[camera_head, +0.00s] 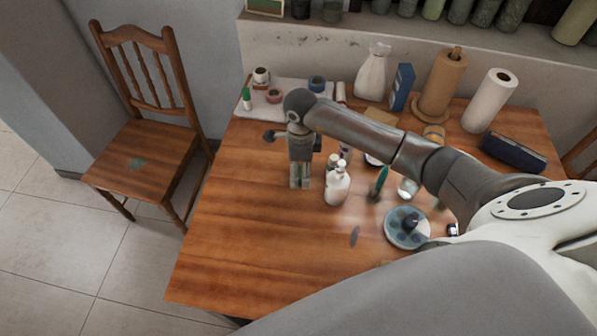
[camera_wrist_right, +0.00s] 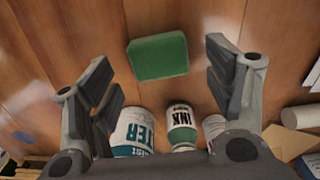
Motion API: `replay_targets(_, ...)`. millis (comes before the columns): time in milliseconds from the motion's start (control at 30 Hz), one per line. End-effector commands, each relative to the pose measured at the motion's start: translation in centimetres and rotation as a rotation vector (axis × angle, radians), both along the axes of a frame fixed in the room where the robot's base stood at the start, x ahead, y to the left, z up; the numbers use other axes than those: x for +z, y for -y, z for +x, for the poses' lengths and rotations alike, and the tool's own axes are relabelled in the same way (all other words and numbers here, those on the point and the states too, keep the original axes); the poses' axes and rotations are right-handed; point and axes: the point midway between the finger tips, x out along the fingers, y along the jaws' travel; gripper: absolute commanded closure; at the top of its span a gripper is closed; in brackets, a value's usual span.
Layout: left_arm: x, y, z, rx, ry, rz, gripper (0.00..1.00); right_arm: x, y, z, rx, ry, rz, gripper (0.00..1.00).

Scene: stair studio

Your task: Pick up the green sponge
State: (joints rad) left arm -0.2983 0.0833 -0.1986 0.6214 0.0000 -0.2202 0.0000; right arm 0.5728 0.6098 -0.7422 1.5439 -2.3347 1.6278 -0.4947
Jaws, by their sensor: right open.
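The green sponge (camera_wrist_right: 158,57) lies on the wooden table in the right wrist view, a rectangular block seen from above. My right gripper (camera_wrist_right: 157,66) is open, with one finger to each side of the sponge and no contact that I can make out. In the head view my right gripper (camera_head: 300,184) points down over the table, left of a white pump bottle. I cannot make out the sponge clearly there; the gripper may cover it. My left gripper is not in view.
A jar with a teal label (camera_wrist_right: 133,132) and an ink bottle (camera_wrist_right: 181,127) stand close beside the sponge. The white pump bottle (camera_head: 337,186) is right of the gripper. A round palette (camera_head: 400,238) lies farther right. The table's front left is clear.

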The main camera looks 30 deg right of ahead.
Motion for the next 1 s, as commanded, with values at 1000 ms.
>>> replay_targets(1000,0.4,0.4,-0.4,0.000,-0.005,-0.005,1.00,-2.1,0.0,0.1,0.000,0.001,0.000,0.63)
